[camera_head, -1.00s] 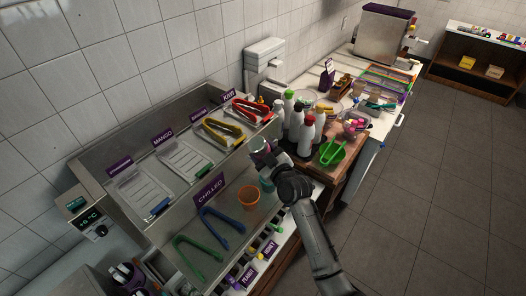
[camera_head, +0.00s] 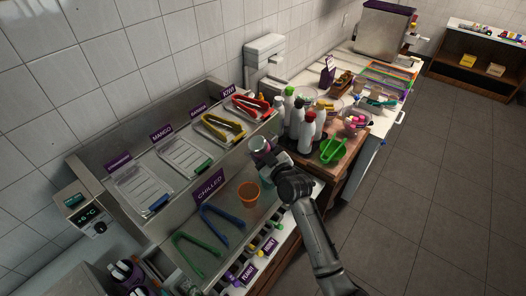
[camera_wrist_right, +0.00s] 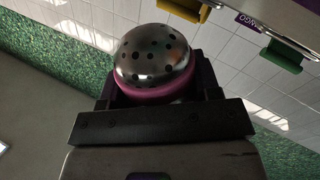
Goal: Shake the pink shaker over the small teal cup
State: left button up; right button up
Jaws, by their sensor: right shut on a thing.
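The pink shaker (camera_wrist_right: 155,62) fills the middle of the right wrist view, with a perforated metal dome and a pink band below it. My right gripper (camera_head: 270,150) is shut on it, with a finger on each side. In the head view the shaker (camera_head: 259,144) is held above the counter's right end. The small teal cup (camera_head: 267,184) is partly hidden beside and below my right gripper, just right of an orange cup (camera_head: 248,193). I cannot tell whether the shaker is directly over the teal cup. My left gripper is not in view.
Green tongs (camera_head: 197,258) and blue tongs (camera_head: 222,228) lie left of the cups. A purple CHILLED sign (camera_head: 210,185) stands behind the cups.

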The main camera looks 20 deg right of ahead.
aim_at(268, 149)
jog(key=shift+r, duration=0.1)
notch_tip(268, 149, up, 3)
jog(key=p, duration=0.3)
jog(key=shift+r, duration=0.15)
jog(key=shift+s+r+p, duration=0.1)
jog(key=shift+r+p, duration=1.8)
jog(key=shift+r, duration=0.2)
notch_tip(268, 149, down, 8)
jog(key=b, duration=0.6)
jog(key=shift+f, duration=0.2)
jog(key=shift+r, duration=0.15)
